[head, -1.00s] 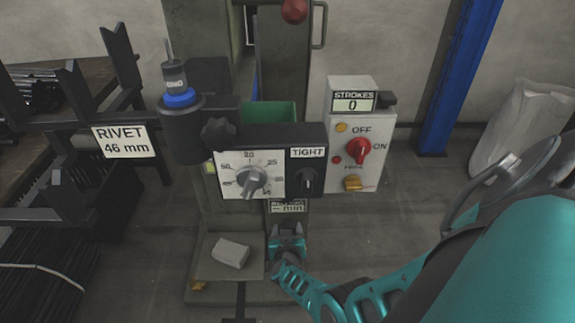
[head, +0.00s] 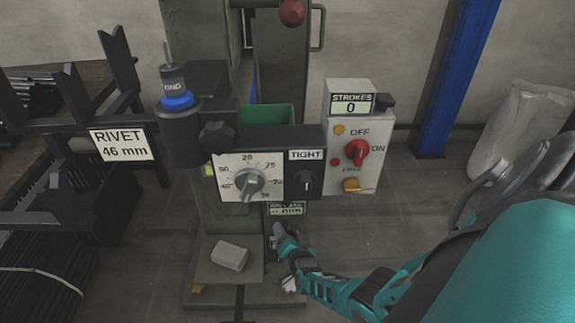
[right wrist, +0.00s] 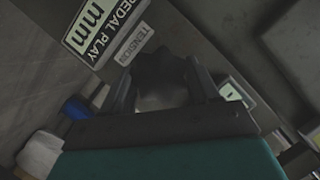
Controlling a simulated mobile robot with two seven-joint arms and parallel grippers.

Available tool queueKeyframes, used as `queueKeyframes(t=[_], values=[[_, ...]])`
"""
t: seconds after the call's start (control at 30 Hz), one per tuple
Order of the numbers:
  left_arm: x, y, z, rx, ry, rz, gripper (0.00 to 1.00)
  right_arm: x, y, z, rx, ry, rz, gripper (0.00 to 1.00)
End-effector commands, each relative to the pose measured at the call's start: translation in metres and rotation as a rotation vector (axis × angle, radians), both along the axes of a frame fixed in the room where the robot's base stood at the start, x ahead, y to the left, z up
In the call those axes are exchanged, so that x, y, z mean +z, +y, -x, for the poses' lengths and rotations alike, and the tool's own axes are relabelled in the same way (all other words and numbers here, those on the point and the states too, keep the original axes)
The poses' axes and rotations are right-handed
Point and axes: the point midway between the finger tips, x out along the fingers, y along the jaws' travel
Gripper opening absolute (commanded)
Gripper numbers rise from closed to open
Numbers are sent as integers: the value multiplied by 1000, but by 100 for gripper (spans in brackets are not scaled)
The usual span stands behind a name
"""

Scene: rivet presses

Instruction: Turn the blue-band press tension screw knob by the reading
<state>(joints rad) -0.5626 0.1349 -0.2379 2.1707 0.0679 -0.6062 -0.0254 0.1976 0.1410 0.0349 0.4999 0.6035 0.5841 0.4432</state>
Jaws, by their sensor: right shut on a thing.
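The press has a blue band (head: 178,101) around its upright ram. Its front panel (head: 268,136) carries a white dial with a grey pointer knob (head: 249,183) and a dark TIGHT switch (head: 307,183). My right gripper (head: 277,238) is low below the panel, under the small readout (head: 286,209), whose digits I cannot read. In the right wrist view, my right gripper (right wrist: 164,92) is shut on the dark tension screw knob (right wrist: 160,76), beside a TENSION label (right wrist: 135,41). The knob is hidden in the head view. My left gripper is not in view.
A white box with a STROKES counter at 0 (head: 352,104) and a red OFF/ON switch (head: 357,152) stands right of the panel. A RIVET 46 mm sign (head: 122,144) hangs left. A grey block (head: 230,255) lies on the press base. A blue post (head: 456,80) stands at the right.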

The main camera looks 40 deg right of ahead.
Motion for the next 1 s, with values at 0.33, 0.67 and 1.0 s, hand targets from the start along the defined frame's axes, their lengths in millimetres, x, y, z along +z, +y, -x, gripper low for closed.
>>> queueKeyframes(t=[0.33,0.67,1.0], values=[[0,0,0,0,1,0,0,0,-1,0,-2,-88,-105,30],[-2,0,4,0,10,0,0,0,0,0,-3,-103,-124,30],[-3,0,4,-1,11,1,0,0,0,0,-3,-103,-123,73]])
